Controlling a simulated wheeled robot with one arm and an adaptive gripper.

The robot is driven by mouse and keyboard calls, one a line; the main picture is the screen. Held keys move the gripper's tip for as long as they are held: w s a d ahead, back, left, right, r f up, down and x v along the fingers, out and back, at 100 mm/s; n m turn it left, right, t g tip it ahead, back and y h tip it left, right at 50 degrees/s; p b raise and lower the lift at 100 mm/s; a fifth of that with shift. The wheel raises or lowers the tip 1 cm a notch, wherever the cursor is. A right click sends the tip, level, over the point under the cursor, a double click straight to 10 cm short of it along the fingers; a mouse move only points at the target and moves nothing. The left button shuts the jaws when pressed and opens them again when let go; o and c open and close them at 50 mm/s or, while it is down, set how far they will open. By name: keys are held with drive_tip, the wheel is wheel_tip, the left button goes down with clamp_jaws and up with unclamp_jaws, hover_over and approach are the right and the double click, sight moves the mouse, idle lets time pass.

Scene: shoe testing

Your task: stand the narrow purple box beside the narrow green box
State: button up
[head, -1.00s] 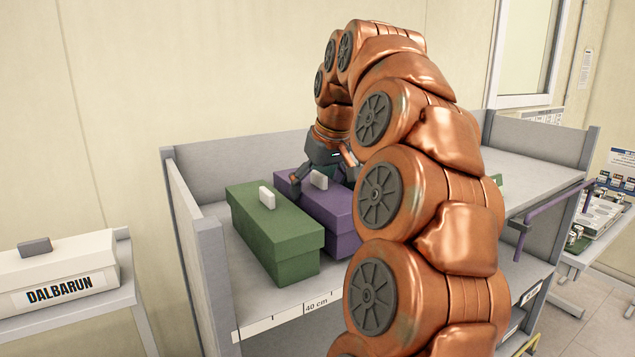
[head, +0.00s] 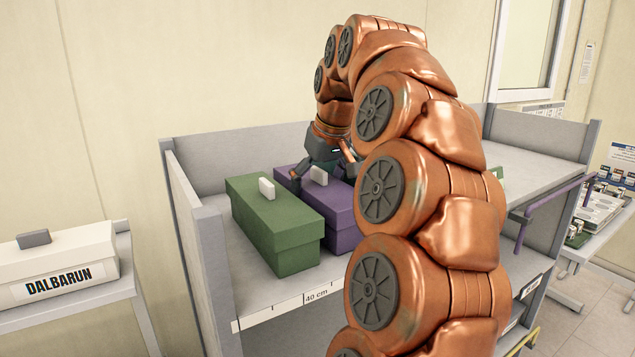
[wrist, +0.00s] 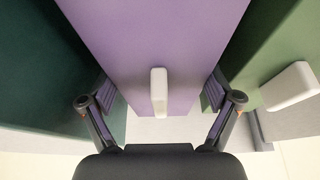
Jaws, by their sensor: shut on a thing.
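The narrow purple box (head: 343,213) stands on the shelf just right of the narrow green box (head: 275,223), long sides roughly parallel. Both have white tabs on top. My gripper (head: 320,172) reaches down over the far end of the purple box and is shut on it. In the wrist view, the gripper's fingers (wrist: 160,105) lie against both sides of the purple box (wrist: 185,45), with its white tab between them. The green box (wrist: 283,65) is on the right there, with a narrow gap showing near the finger. My arm hides the purple box's right side.
A dark green surface (wrist: 45,75) lies close left of the purple box in the wrist view. The shelf (head: 250,285) has a left side wall, a back wall and a "40 cm" front label. A white DALBARUN box (head: 65,262) stands on a separate table at left.

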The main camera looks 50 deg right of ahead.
sight(322, 170)
drive_tip(key=shift+f, duration=0.1)
drive_tip(key=o, duration=1.1)
drive_tip(key=shift+o, duration=0.2)
drive_tip(key=shift+v, duration=2.4)
drive_tip(key=shift+s+r, duration=0.3)
drive_tip(key=shift+r, duration=0.25)
drive_tip(key=shift+s+a+r, duration=0.1)
drive_tip(key=shift+s+r, duration=0.1)
drive_tip(key=shift+r, duration=0.5)
